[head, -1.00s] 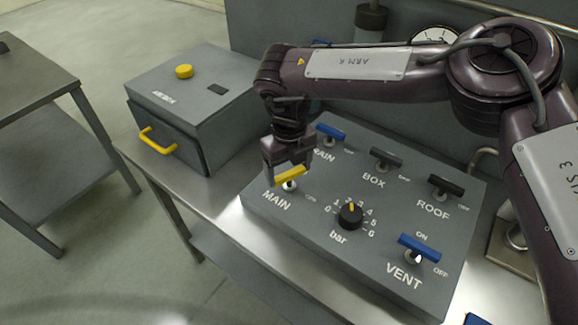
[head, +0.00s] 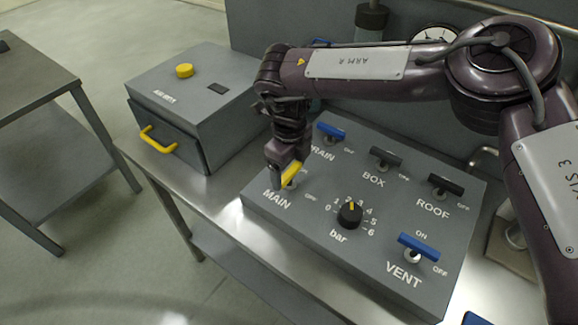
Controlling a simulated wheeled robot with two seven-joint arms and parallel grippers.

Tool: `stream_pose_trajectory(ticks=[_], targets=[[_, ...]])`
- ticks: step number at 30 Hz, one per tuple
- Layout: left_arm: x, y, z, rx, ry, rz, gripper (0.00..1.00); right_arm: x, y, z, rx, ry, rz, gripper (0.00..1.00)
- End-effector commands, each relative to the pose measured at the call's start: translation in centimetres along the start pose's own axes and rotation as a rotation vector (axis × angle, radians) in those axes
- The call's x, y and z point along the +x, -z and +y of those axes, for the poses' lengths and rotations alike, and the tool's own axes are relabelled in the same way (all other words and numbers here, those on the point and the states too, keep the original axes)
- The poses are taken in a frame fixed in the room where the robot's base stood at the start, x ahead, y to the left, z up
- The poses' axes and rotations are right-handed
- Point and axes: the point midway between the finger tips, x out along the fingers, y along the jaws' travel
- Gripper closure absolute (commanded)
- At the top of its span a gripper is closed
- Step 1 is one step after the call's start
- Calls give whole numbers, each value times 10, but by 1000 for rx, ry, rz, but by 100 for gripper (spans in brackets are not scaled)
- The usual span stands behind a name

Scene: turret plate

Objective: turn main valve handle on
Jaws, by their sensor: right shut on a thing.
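The yellow MAIN valve handle (head: 291,174) is at the left end of the grey valve panel (head: 325,212), above the MAIN label. The handle slants, its upper right end pointing towards the drain handle. My right gripper (head: 286,174) comes down from above and is shut on the yellow handle. The gripper covers part of the handle and part of its ON/OFF lettering. My left gripper is not in view.
On the panel are the blue drain handle (head: 331,131), dark BOX handle (head: 386,157), dark ROOF handle (head: 446,184), blue VENT handle (head: 418,247) and black bar knob (head: 350,214). A grey box (head: 190,95) with a yellow button stands to the left.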

Motion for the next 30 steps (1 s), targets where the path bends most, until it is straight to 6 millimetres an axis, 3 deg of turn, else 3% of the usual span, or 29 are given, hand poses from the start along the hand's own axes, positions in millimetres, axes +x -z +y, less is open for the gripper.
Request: stream_pose_trajectory(ticks=[6,7,11,22,30], targets=[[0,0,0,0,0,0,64,-2,-1,-1,-3,4,-4,46],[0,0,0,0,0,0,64,-2,-1,-1,-3,4,-4,19],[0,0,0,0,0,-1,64,-2,-1,-1,-2,3,-3,2],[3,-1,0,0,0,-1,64,-6,-1,-1,-1,2,-3,1],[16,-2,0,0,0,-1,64,-49,-1,-1,0,5,-5,1]])
